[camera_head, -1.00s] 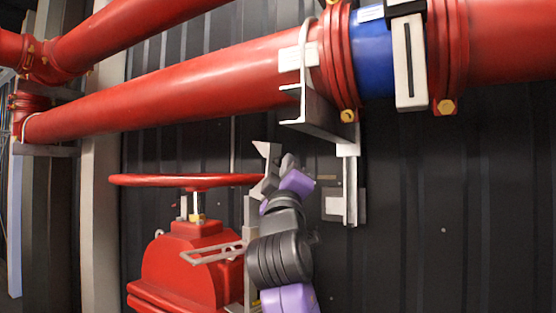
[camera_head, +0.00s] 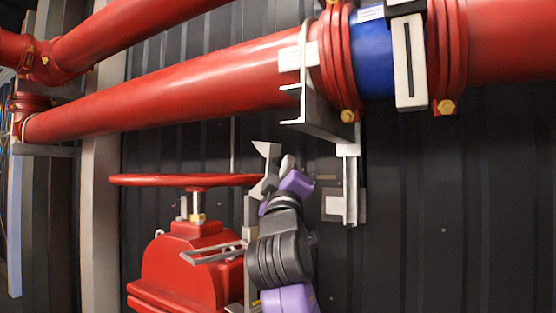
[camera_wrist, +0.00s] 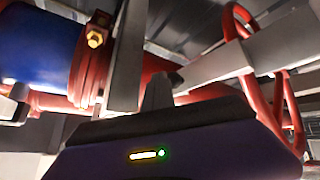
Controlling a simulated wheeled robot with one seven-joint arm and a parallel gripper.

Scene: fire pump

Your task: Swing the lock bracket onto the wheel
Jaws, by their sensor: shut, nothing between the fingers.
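The red handwheel (camera_head: 170,181) lies flat on top of a red valve body. A grey lock bracket (camera_head: 250,212) stands upright by the wheel's right edge, with a pale pointed plate at its top. My gripper (camera_head: 275,178) is shut and empty beside the bracket and the wheel's right rim. In the head view it overlaps the bracket's upper part, so I cannot tell if they touch. In the wrist view, a grey finger (camera_wrist: 158,92) shows in the middle, near a wide grey bar, probably the bracket (camera_wrist: 235,62). The red wheel rim (camera_wrist: 290,100) curves behind that bar.
A large red pipe (camera_head: 190,83) runs overhead. A metal pipe support (camera_head: 318,118) hangs right of my gripper. The dark wall (camera_head: 450,200) farther right is clear.

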